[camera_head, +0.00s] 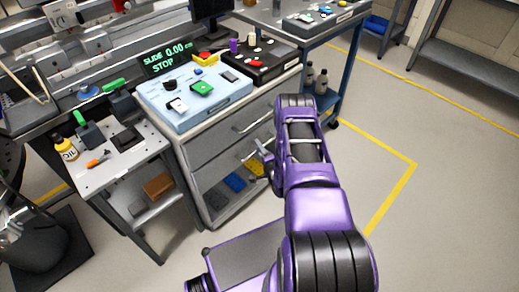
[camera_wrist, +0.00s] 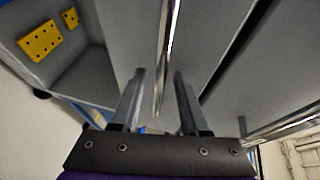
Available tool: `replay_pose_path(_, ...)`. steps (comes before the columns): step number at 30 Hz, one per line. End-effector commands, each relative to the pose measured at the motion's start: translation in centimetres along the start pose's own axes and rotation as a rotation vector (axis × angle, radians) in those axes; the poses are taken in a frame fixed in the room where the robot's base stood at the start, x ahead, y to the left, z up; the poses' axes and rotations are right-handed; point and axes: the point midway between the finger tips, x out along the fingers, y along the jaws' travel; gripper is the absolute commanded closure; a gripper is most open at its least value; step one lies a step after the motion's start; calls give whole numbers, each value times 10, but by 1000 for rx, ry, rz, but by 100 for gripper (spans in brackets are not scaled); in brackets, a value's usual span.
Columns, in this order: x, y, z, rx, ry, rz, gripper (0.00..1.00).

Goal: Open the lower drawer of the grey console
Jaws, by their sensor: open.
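The grey console (camera_head: 183,150) stands left of my arm in the head view, with two drawer fronts above an open bottom shelf. The lower drawer (camera_head: 215,163) looks shut, with its front in line with the upper one. My gripper (camera_head: 260,152) is at the lower drawer's handle, partly hidden by my wrist. In the wrist view my gripper (camera_wrist: 160,72) is open. The lower drawer's bar handle (camera_wrist: 165,55) runs between its two fingers, with gaps on both sides. The lower drawer's front (camera_wrist: 125,35) shows behind it.
The upper drawer's handle (camera_head: 252,121) is just above; it also shows in the wrist view (camera_wrist: 285,127). Blue and yellow blocks lie on the bottom shelf, one a yellow block (camera_wrist: 40,41). A small side table (camera_head: 130,160) stands left. The floor (camera_head: 460,190) at right is clear.

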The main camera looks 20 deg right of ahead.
Motion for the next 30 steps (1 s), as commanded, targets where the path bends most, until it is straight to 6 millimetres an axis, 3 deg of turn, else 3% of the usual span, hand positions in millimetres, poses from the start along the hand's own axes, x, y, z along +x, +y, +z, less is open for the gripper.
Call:
replay_pose_path(2,0,0,0,0,0,0,59)
replay_pose_path(9,0,0,0,0,0,0,100)
replay_pose_path(30,0,0,0,-1,0,-1,100)
